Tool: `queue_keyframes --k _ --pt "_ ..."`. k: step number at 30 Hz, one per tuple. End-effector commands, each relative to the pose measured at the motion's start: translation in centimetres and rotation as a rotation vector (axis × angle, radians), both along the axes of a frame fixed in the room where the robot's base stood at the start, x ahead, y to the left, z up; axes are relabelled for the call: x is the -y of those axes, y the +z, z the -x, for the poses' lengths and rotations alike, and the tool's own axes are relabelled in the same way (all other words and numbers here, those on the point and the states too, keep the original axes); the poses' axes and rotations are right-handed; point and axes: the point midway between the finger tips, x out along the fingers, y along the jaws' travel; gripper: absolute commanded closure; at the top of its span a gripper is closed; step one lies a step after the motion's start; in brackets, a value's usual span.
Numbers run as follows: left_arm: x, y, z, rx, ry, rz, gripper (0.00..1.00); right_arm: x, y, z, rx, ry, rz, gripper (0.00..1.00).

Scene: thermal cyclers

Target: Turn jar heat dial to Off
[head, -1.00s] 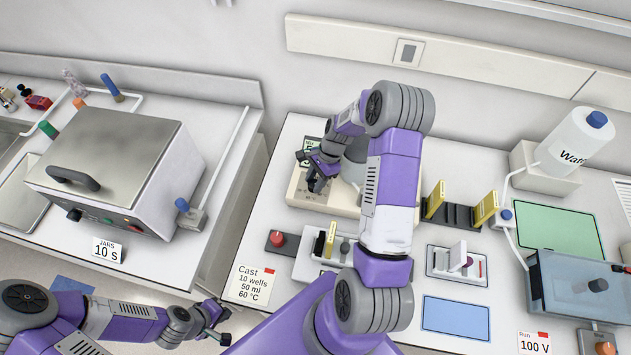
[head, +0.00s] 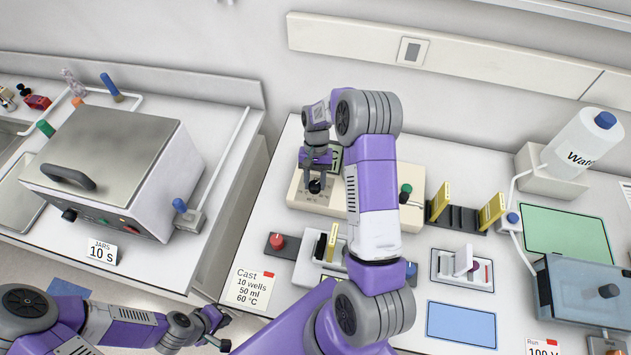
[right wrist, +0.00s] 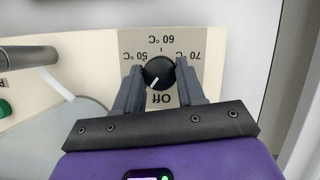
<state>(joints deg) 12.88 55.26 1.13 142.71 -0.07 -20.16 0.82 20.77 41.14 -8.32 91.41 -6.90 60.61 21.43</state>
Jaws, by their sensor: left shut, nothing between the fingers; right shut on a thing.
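The heat dial (right wrist: 158,72) is a round black knob with a white pointer line on a grey panel marked Off, 50, 60 and 70 °C. In the right wrist view its pointer slants to the lower left, between the Off and 50 °C marks. The dial also shows in the head view (head: 315,186), on the left part of a beige unit (head: 304,200). My right gripper (head: 315,181) points down and is shut on the dial, with one finger on each side. My left gripper (head: 222,331) is shut and empty at the lower left, away from the unit.
A green knob (head: 405,189) is on the unit's right part. A red knob (head: 277,241) and a casting tray stand in front. A steel-lidded bath (head: 110,150) is to the left. Yellow gel cassettes (head: 440,200) stand to the right.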

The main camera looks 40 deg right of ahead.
Motion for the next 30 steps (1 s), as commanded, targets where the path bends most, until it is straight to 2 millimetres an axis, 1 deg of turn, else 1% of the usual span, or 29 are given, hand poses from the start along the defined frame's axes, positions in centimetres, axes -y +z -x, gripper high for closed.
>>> queue_keyframes --k 6,15,24,30 --pt "0.0 -0.6 0.0 0.000 0.000 0.000 1.00 -0.2 -0.1 -0.1 0.000 0.208 0.000 0.91" --pt "0.0 -1.0 0.0 0.000 0.000 0.000 1.00 -0.4 -0.1 -0.1 -0.001 0.449 -0.001 0.91" --pt "0.0 -1.3 0.0 0.000 0.000 0.000 1.00 -0.4 -0.1 -0.1 0.000 0.594 -0.001 0.91" --pt "0.0 -1.3 0.0 0.000 0.000 0.000 1.00 -0.4 -0.1 -0.1 -0.001 0.632 -0.001 0.91"
